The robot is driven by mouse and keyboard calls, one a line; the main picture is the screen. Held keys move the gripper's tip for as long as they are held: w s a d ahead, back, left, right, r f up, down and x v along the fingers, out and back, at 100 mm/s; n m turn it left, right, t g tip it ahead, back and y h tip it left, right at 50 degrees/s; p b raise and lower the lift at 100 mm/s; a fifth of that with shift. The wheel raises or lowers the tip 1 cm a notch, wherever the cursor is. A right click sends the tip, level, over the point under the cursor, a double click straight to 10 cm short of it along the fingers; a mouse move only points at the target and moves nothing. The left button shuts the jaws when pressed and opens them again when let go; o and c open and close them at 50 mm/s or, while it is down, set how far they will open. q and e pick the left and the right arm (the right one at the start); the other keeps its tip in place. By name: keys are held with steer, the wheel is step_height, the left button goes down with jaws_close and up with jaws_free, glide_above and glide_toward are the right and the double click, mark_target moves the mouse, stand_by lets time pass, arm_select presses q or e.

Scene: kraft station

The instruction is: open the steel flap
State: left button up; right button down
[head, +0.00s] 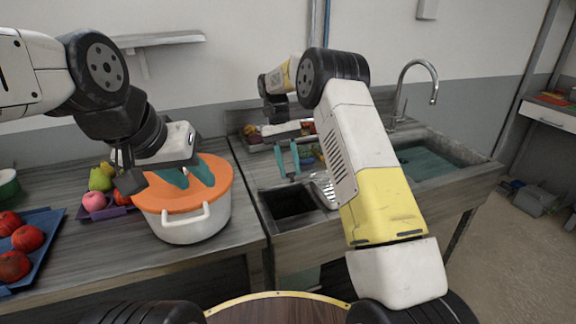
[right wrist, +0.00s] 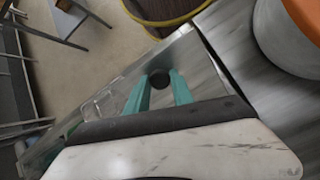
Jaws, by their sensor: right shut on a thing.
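My right gripper (head: 287,168) is over the counter beside a dark rectangular opening (head: 290,201). In the right wrist view, its teal fingers (right wrist: 160,88) are on either side of a small dark round knob (right wrist: 159,78), which they grip. The knob is against a grey, streaked surface (right wrist: 198,65); I cannot tell clearly where the steel flap's edges lie. A shiny steel part (head: 323,190) shows next to the opening, partly hidden by my right arm. My left gripper (head: 187,180) has its fingers apart, just above the orange lid of a pot.
The white pot (head: 186,226) with its orange lid (head: 221,176) stands left of the opening. A blue tray (head: 52,240) of red fruit lies at the far left. A sink (head: 440,160) with a tall faucet (head: 433,85) is at the right, behind my right arm.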

stand_by(0.4)
steer(key=c, duration=1.1)
jaws_free()
steer(key=shift+r, duration=0.1)
